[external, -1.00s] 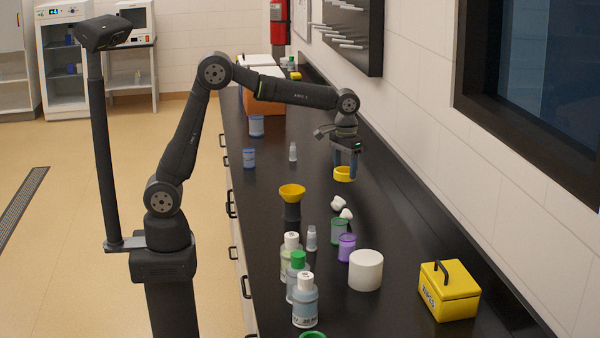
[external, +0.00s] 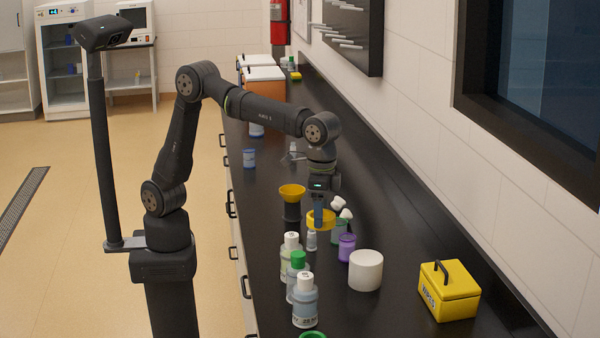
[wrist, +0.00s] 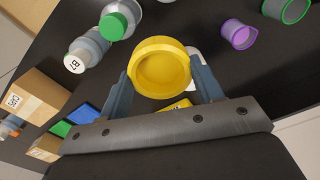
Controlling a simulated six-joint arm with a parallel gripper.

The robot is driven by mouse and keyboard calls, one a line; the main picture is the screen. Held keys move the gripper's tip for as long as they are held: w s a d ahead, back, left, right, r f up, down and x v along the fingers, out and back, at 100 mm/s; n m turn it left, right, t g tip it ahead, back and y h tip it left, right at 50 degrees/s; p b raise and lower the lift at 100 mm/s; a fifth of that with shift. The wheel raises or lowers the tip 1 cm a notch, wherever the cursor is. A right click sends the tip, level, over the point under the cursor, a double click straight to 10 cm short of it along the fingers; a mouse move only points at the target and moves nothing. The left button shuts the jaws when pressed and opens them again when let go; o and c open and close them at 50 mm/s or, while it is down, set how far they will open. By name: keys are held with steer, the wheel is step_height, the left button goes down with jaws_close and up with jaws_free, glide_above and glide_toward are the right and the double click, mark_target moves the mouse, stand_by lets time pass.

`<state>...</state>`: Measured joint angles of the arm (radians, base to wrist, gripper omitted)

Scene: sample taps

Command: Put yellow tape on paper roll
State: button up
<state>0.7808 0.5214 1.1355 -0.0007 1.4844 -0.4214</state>
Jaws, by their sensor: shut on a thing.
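The yellow tape (external: 321,219) is a thick ring held off the counter between the fingers of my gripper (external: 320,212). In the wrist view the tape (wrist: 160,43) sits between the two blue-grey fingers (wrist: 160,68), its ring facing the camera. The paper roll (external: 365,270) is a white upright cylinder on the black counter, to the right of and nearer than the tape in the external view. Its top looks bare. In the wrist view a white edge, likely the paper roll (wrist: 197,68), shows behind the tape and is mostly hidden.
A purple cup (external: 347,247) stands just behind the paper roll. White-capped and green-capped bottles (external: 305,300) stand left of it. A yellow funnel (external: 292,191) is on a dark stand at the left. A yellow box (external: 449,291) with a handle stands right, with clear counter between.

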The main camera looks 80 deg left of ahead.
steer(key=shift+s+d, duration=0.45)
steer(key=shift+w+f, duration=0.1)
steer(key=w+a+f, duration=0.1)
steer(key=w+f, duration=0.1)
steer(key=w, duration=0.1)
steer(key=w+a+f, duration=0.2)
steer(key=w, duration=0.1)
steer(key=w+a+f, duration=0.1)
steer(key=w+f, duration=0.1)
steer(key=w, duration=0.2)
steer(key=shift+w+a+f, duration=0.1)
steer(key=shift+a+f, duration=0.05)
steer(key=shift+f, duration=2.2)
steer(key=shift+f, duration=0.1)
steer(key=o, duration=1)
steer(key=shift+c, duration=0.2)
step_height(320, 180, up, 12)
